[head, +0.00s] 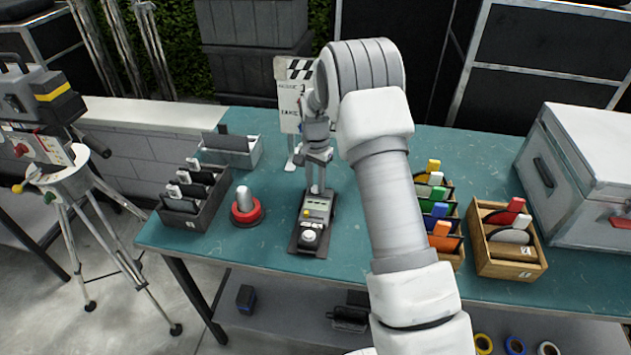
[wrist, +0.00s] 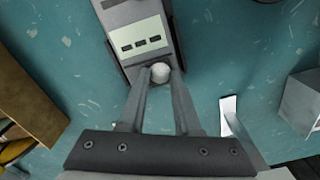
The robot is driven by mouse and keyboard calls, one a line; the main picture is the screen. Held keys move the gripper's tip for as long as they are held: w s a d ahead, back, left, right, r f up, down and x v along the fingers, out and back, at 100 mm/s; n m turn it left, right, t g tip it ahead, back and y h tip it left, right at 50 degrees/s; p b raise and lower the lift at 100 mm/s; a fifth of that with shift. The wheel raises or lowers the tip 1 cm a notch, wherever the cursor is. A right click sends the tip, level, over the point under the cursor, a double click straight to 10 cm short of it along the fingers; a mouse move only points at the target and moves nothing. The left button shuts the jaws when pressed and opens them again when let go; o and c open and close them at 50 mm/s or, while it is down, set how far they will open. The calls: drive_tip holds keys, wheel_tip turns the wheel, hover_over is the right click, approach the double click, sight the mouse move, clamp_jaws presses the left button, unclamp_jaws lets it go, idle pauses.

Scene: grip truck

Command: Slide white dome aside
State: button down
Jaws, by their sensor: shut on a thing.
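A small white dome (wrist: 160,72) sits at the far end of a dark, narrow device (head: 296,243) on the teal table. My gripper (head: 316,191) reaches down to that end. In the wrist view my gripper (wrist: 160,75) has its two fingertips closed on the dome's sides. The device's pale panel with dark slots (wrist: 140,42) lies just beyond the dome. The dome is hidden by my fingers in the head view. Another pale round knob (head: 310,236) is on the device's near end.
A red-based grey button (head: 245,216) and dark tray (head: 187,219) stand left. Wooden racks (head: 479,258) and a large white case (head: 590,150) stand right. A clapperboard (head: 291,95) stands behind my gripper. Bare table lies on both sides of the device.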

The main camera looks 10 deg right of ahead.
sight(328, 193)
drive_tip(key=shift+d, duration=0.1)
drive_tip(key=d, duration=0.1)
drive_tip(key=s+d, duration=0.1)
drive_tip(key=d, duration=0.1)
drive_tip(key=shift+s+b, duration=0.15)
drive_tip(key=shift+b, duration=0.15)
drive_tip(key=c, duration=0.6)
unclamp_jaws()
wheel_tip(328, 193, up, 18)
drive_tip(key=shift+f, duration=0.25)
